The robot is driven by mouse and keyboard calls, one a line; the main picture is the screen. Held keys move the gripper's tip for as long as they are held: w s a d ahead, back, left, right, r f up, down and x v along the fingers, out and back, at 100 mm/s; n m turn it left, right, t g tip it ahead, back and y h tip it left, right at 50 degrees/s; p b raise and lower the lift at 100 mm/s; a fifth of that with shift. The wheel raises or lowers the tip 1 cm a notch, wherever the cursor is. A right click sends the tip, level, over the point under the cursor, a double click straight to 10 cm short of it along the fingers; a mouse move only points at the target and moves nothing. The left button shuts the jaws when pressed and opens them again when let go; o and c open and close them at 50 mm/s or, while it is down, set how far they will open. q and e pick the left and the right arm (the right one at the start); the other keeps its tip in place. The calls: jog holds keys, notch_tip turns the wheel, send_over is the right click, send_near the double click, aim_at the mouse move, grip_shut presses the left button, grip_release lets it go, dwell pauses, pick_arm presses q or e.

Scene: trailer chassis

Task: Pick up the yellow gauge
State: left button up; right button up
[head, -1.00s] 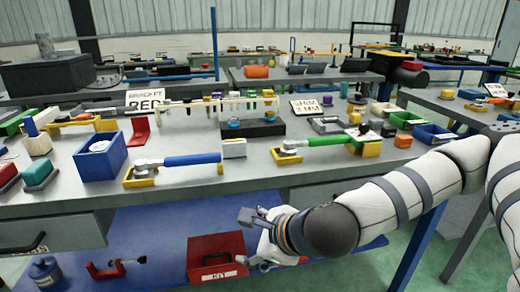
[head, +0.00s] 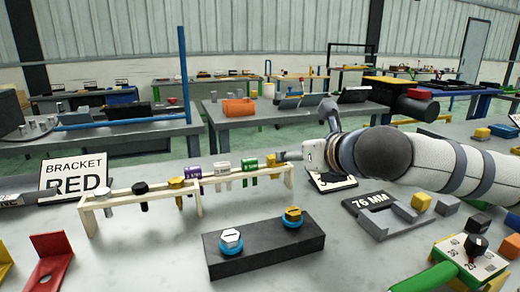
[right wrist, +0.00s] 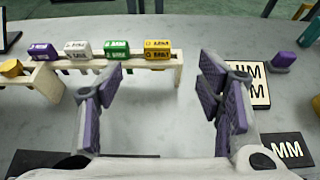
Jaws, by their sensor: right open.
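A yellow gauge (head: 271,160) hangs at the right end of a cream rack, next to a green gauge (head: 249,166). In the right wrist view the yellow gauge (right wrist: 158,47) sits on the rack's top bar, beyond the fingers. Another yellow-topped piece (head: 177,184) is further left on the rack, by a purple gauge (head: 193,173) and a white gauge (head: 222,169). My right gripper (right wrist: 160,92) is open and empty, short of the rack and apart from it. In the head view its fingers are partly hidden by its wrist. My left gripper is not in view.
The cream rack (head: 195,205) stands on the grey bench. A black block (head: 262,256) with two blue-ringed pieces lies in front of it. A 76 MM sign (head: 366,199) and grey blocks lie to the right. Bare bench top lies between the rack and the black block.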

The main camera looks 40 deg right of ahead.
aim_at(278, 169)
jog(key=x, duration=0.7)
jog(key=f+x, duration=0.1)
jog(key=x, duration=0.3)
jog(key=shift+w+a, duration=0.15)
jog(key=shift+a, duration=0.1)
jog(key=c, duration=1.2)
